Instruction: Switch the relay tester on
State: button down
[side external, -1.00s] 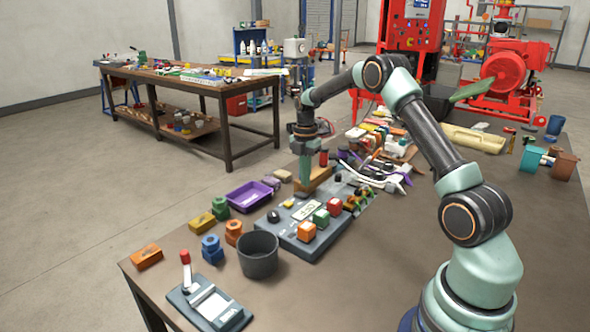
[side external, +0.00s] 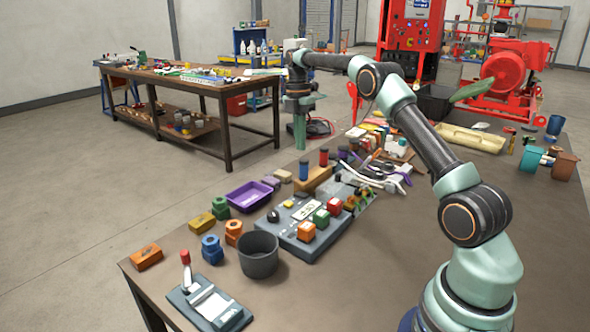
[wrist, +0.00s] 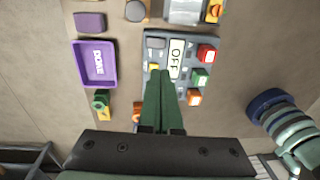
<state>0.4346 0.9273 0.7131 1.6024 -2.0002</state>
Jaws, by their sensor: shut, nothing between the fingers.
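The relay tester is a grey console (side external: 293,241) on the table, with a pale display (side external: 306,210) and red, green and orange blocks along its right side. In the wrist view the display (wrist: 177,58) on the console (wrist: 184,38) reads OFF. A small yellow part (wrist: 153,66) sits left of the display. A black knob (side external: 273,215) shows at the console's left edge. My gripper (side external: 301,146) is shut and empty, raised well above the table and pointing down. In the wrist view its green fingers (wrist: 163,76) overlap the console's lower left, hiding part of it.
A purple tray (side external: 234,202) marked DONE lies left of the console. A dark cup (side external: 259,262) and a lever device (side external: 212,302) stand in front. A wooden block with upright cylinders (side external: 313,179) and assorted tools lie behind.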

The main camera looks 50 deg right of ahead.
aim_at(304, 195)
jog(key=shift+w+a+f, duration=0.1)
jog(key=shift+w+f, duration=0.05)
jog(key=shift+w, duration=0.05)
jog(key=f, duration=0.4)
jog(key=s+f, duration=0.1)
jog(key=f, duration=0.4)
jog(key=s+f, duration=0.1)
jog(key=f, duration=0.3)
jog(key=shift+f, duration=0.3)
